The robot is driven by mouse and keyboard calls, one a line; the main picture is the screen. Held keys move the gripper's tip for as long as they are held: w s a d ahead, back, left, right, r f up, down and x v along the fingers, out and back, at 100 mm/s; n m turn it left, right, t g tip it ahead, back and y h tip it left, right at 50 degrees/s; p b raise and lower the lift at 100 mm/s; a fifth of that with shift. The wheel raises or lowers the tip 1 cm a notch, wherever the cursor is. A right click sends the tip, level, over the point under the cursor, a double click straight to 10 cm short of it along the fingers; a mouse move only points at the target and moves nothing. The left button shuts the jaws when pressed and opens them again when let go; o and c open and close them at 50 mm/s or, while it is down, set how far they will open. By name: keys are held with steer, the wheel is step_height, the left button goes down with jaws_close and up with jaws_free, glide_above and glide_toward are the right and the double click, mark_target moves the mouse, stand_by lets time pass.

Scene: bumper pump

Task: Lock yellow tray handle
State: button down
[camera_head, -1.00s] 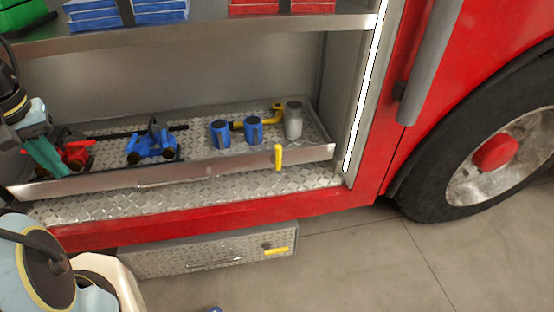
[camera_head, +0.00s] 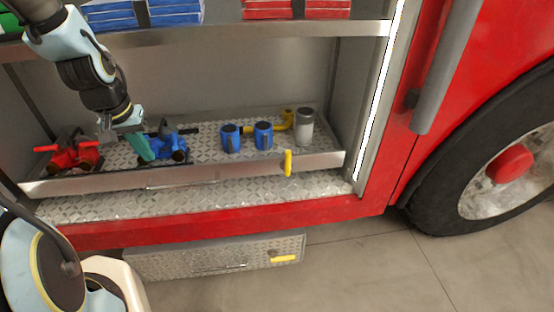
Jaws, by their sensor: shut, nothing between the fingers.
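The yellow tray handle (camera_head: 288,163) stands upright on the front wall of the metal tray (camera_head: 250,168), right of the middle. The tray sits in the lower compartment of the red truck. My gripper (camera_head: 145,149) is shut and empty, with teal fingers pointing down over the left part of the tray. It is beside the blue tool (camera_head: 172,146), partly in front of it, and well to the left of the handle. I cannot tell whether it touches the blue tool.
The tray holds a red tool (camera_head: 72,156), two blue cups (camera_head: 231,139), a grey canister (camera_head: 305,127) and a yellow fitting (camera_head: 285,120). A shelf edge (camera_head: 230,35) runs above. Below is a drawer (camera_head: 200,258) with a second yellow handle (camera_head: 284,259).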

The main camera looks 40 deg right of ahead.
steer(key=s+d+f+m+g+h, duration=0.1)
steer(key=d+f+h, duration=0.1)
steer(key=d, duration=1)
steer(key=s+d+f+m+h+b, duration=0.1)
steer(key=d+f, duration=0.4)
steer(key=d, duration=0.7)
steer(key=s+m+h, duration=0.1)
steer(key=h, duration=0.1)
steer(key=shift+d+m+g+h, duration=0.15)
steer(key=shift+m+g+h, duration=0.15)
steer(key=shift+g, duration=0.1)
steer(key=shift+s, duration=0.1)
steer(key=p, duration=0.3)
glide_toward(288, 164)
steer(key=w+d+f, duration=0.2)
steer(key=d+f, duration=0.1)
steer(key=f, duration=0.2)
steer(key=shift+d, duration=0.1)
